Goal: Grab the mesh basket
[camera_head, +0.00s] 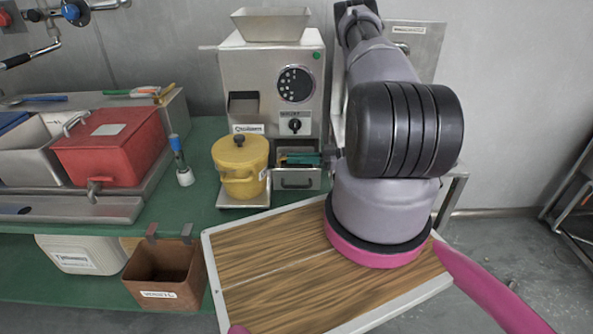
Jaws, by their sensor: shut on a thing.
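No basket with clear mesh can be made out. My gripper (332,157) shows only as a small dark piece at the left edge of my arm's black joint; its fingers are too small or covered to see well. It is at the right side of the grinder's lower bay. It is shut on a dark thing with a teal edge (299,158), lying level in that bay. I cannot tell whether this thing is the mesh basket. My arm hides the area to the right of the bay.
The grey grinder (230,72) stands against the wall, with a drawer (297,181) below the bay. A yellow lidded pot (240,170) stands close to the left. A wood-topped board (265,270) lies in front. A red tank (110,148) and brown bin (165,276) are left.

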